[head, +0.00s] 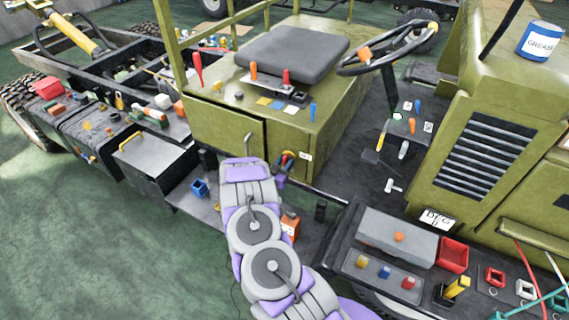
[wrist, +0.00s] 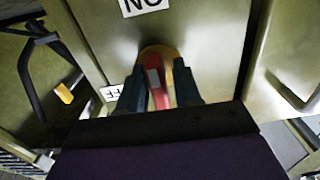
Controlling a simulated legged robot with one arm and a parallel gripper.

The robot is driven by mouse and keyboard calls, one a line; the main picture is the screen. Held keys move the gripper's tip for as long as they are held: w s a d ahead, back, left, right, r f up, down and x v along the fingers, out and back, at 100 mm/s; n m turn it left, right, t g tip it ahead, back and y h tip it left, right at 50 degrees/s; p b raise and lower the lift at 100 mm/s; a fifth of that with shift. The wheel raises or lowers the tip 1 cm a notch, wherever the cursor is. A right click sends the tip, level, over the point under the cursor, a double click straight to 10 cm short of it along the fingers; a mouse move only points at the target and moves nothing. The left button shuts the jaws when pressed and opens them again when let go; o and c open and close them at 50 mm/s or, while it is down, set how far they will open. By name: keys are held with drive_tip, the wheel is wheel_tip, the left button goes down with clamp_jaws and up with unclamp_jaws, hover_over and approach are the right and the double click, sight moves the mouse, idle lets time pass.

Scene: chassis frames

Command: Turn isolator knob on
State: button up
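The isolator knob is a red handle (wrist: 156,86) on a round yellow base (wrist: 158,53), mounted on the olive panel below the seat. In the wrist view the handle stands between the two dark fingers of my gripper (wrist: 160,92), close to the left finger with a narrow gap at the right one. An upside-down "ON" label (wrist: 143,5) lies beyond the knob, and a partly hidden label ending in "FF" (wrist: 110,92) lies to its left. In the head view my gripper (head: 283,172) is at the knob (head: 289,157), mostly hiding it; the fingertips are small there.
The seat (head: 293,54) is above the panel and a steering wheel (head: 388,47) is to the right. A blue cup (head: 200,189) and an orange box (head: 290,226) stand near my arm. The green floor (head: 110,250) at the left is clear.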

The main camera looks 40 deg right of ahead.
drive_tip(key=shift+o, duration=0.7)
drive_tip(key=shift+d, duration=0.1)
drive_tip(key=p+v, duration=0.1)
drive_tip(key=v, duration=1.6)
drive_tip(key=shift+a, duration=0.25)
